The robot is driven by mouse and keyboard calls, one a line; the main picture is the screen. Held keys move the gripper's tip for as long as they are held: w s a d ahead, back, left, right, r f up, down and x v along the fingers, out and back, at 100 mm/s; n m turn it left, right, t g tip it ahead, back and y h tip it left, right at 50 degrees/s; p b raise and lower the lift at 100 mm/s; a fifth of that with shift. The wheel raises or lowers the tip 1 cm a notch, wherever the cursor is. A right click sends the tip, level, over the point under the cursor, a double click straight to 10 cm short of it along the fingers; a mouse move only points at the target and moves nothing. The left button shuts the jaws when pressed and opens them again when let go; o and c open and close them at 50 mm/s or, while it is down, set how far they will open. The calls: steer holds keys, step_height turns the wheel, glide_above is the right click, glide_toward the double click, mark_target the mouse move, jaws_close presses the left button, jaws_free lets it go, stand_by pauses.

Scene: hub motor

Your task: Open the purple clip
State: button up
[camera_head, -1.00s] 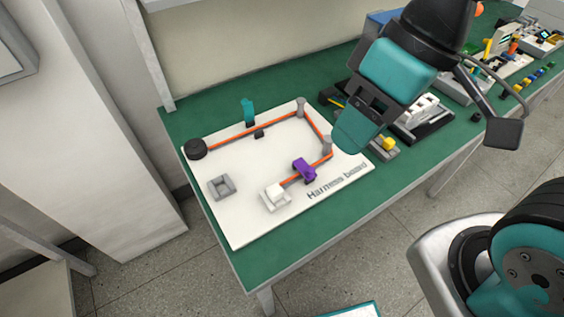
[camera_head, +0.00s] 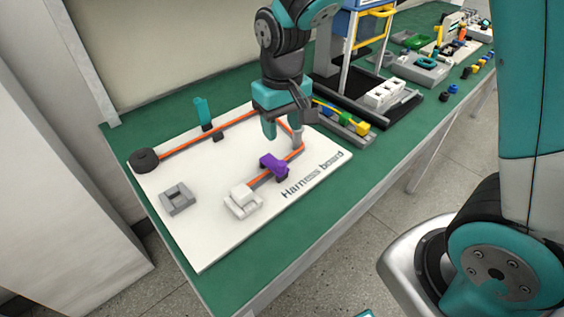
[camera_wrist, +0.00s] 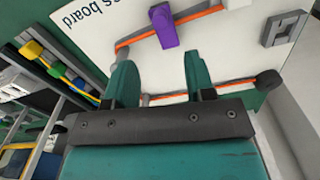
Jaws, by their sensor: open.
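The purple clip (camera_head: 273,165) sits on the white harness board (camera_head: 208,240), over the orange cable (camera_head: 262,178) near the white connector block (camera_head: 241,201). In the wrist view the purple clip (camera_wrist: 164,27) lies ahead of the fingers, between their lines. Its lid looks down over the cable, but the latch detail is too small to tell. My gripper (camera_head: 283,130) is open and empty, pointing down above the board just behind the clip and apart from it. Its two teal fingers (camera_wrist: 160,68) are spread in the wrist view.
A teal clip (camera_head: 203,112) stands upright at the board's back edge. Grey posts guide the cable, and a black round part (camera_head: 144,160) sits at the left corner. A grey square holder (camera_head: 178,199) is at left. Coloured blocks (camera_head: 345,120) and a framed stand (camera_head: 350,60) are to the right.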

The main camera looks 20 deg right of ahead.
mark_target(281, 163)
step_height(281, 163, down, 10)
steer(key=shift+f, duration=0.2)
jaws_close()
